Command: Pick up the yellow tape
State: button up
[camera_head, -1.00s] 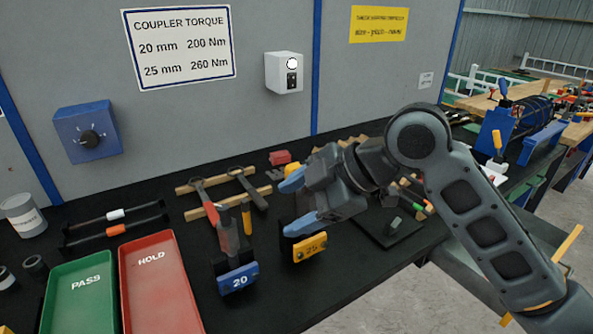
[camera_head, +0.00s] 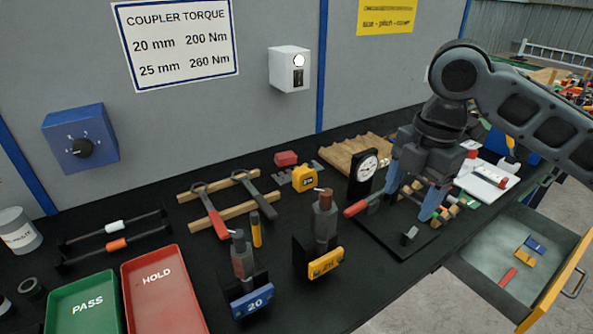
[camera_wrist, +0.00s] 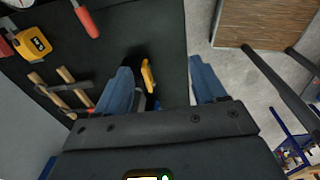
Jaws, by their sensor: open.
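The yellow tape (camera_head: 304,179) is a small boxy tape measure with a dark label. It stands on the black bench behind the torque tool with the yellow tag. In the wrist view the tape (camera_wrist: 34,42) shows at the upper left, outside the jaws. My gripper (camera_head: 411,191) has blue fingers, points down and is open. It is to the right of the tape, beyond the dial gauge and apart from the tape. In the wrist view the gripper (camera_wrist: 162,74) has no object clearly held between its fingers.
A dial gauge (camera_head: 367,168) stands between the tape and my gripper. Two torque tools with a blue tag (camera_head: 251,303) and yellow tag (camera_head: 325,262) stand in front. A red block (camera_head: 286,158) is behind the tape. An open drawer (camera_head: 487,259) juts out at right.

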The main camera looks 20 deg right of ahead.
aim_at(304, 177)
jog(key=i+j, duration=0.2)
jog(key=i, duration=0.4)
jog(key=i+j, duration=0.15)
jog(key=i, duration=0.45)
